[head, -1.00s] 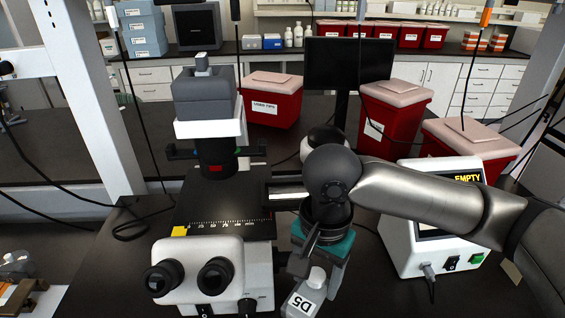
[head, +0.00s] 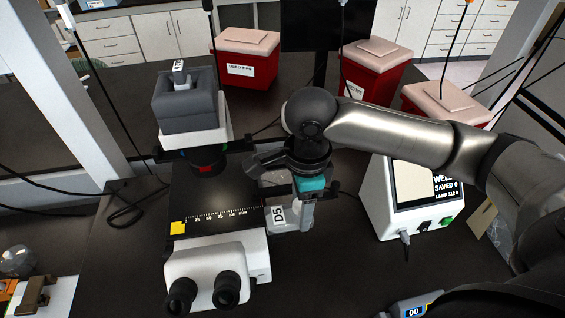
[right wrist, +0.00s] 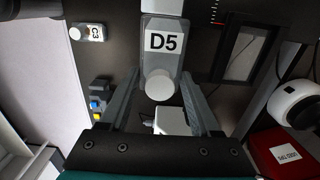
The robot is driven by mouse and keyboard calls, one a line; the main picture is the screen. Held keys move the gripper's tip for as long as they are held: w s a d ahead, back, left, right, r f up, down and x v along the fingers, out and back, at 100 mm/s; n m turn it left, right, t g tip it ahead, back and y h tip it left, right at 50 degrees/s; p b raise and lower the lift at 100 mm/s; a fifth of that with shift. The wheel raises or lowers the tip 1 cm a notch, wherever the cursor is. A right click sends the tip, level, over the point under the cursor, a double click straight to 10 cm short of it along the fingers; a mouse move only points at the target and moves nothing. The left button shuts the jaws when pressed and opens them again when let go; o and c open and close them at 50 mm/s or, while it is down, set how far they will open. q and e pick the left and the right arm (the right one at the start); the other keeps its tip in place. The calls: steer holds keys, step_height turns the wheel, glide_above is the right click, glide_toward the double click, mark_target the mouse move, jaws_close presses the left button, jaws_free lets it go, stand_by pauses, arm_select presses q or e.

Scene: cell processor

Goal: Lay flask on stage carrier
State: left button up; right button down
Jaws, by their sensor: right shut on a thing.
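My right gripper (head: 303,203) is shut on a clear flask labelled D5 (head: 279,216), just right of the microscope stage. In the right wrist view the flask (right wrist: 164,62) extends from between the fingers (right wrist: 160,98), its white cap toward the gripper. The black microscope stage (head: 205,200) has a white scale along its front. In the right wrist view a dark frame with a rectangular opening, apparently the stage carrier (right wrist: 219,75), lies right of the flask, apart from it. The carrier is hard to make out in the head view. My left gripper is not in view.
The microscope's eyepieces (head: 205,294) stand in front of the stage and its grey head (head: 185,100) rises behind. A white screen unit (head: 400,215) stands right. Red used-tips bins (head: 245,65) stand behind.

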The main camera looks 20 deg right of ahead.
steer(key=w+d, duration=0.1)
steer(key=w, duration=0.3)
steer(key=w+d, duration=0.1)
steer(key=w, duration=0.4)
steer(key=w+d, duration=0.1)
steer(key=w, duration=0.3)
steer(key=shift+w+d+p, duration=0.25)
steer(key=shift+w+p, duration=0.05)
steer(key=shift+p, duration=0.05)
steer(key=shift+w+f, duration=0.1)
steer(key=shift+f, duration=1.65)
steer(key=shift+f, duration=0.1)
steer(key=shift+c, duration=0.5)
jaws_free()
step_height(320, 180, up, 12)
steer(key=shift+d, duration=0.1)
